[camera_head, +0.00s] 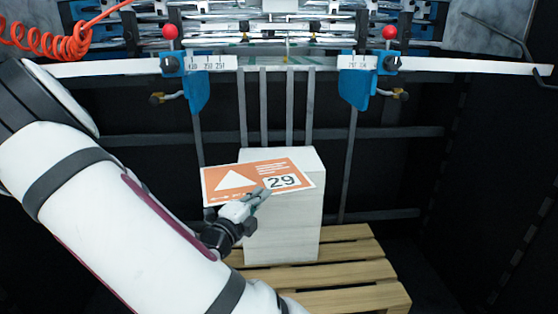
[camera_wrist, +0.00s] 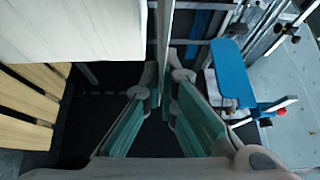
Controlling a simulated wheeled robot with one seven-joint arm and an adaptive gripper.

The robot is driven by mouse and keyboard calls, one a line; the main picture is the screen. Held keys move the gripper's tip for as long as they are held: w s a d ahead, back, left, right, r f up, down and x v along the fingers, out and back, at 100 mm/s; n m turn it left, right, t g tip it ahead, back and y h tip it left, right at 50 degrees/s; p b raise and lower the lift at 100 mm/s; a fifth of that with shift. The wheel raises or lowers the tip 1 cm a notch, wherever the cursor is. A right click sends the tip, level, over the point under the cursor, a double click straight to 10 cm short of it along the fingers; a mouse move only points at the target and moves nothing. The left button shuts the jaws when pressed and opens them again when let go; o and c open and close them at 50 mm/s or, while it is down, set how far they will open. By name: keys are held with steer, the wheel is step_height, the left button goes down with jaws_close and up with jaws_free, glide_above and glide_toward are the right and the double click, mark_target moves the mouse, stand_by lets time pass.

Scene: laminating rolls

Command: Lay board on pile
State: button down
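The board (camera_head: 234,181) is a thin orange and white sheet with a triangle and the number 29. My gripper (camera_head: 262,195) is shut on its near edge. In the wrist view the board (camera_wrist: 165,40) shows edge-on between the two fingers (camera_wrist: 163,78). The pile (camera_head: 284,228) is a tall white stack. The board covers part of its top in the head view and sticks out past its left side. The wrist view shows the pile (camera_wrist: 70,28) beside the board with a narrow gap, so the board appears just above the top.
The pile stands on a wooden pallet (camera_head: 355,275). Behind and above are a machine rail (camera_head: 110,68) with blue brackets (camera_head: 358,88), red knobs (camera_head: 390,32) and vertical grey bars (camera_head: 265,105). A coiled orange hose (camera_head: 60,45) hangs at upper left.

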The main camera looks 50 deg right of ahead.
mark_target(278, 169)
steer(key=s+d+m+g, duration=0.1)
steer(key=s+d, duration=0.2)
steer(key=s+d+r+g, duration=0.1)
steer(key=s+d, duration=0.2)
steer(key=s+d+m+g, duration=0.1)
steer(key=s+d+g, duration=0.1)
steer(key=s+d, duration=0.1)
steer(key=shift+s+d+r+m, duration=0.2)
steer(key=shift+d+r+m, duration=0.1)
steer(key=shift+d, duration=0.45)
steer(key=w+d, duration=0.2)
steer(key=w, duration=0.2)
steer(key=w+d+f+b, duration=0.1)
steer(key=w, duration=0.4)
steer(key=w+d+b, duration=0.1)
steer(key=w+d, duration=0.1)
steer(key=w, duration=0.3)
steer(key=shift+w+d+f, duration=0.15)
steer(key=shift+d+f, duration=0.1)
steer(key=shift+d, duration=0.1)
steer(key=shift+f+b, duration=0.65)
steer(key=shift+f, duration=1.05)
steer(key=shift+f, duration=0.2)
steer(key=c, duration=1.8)
jaws_free()
steer(key=shift+r, duration=0.15)
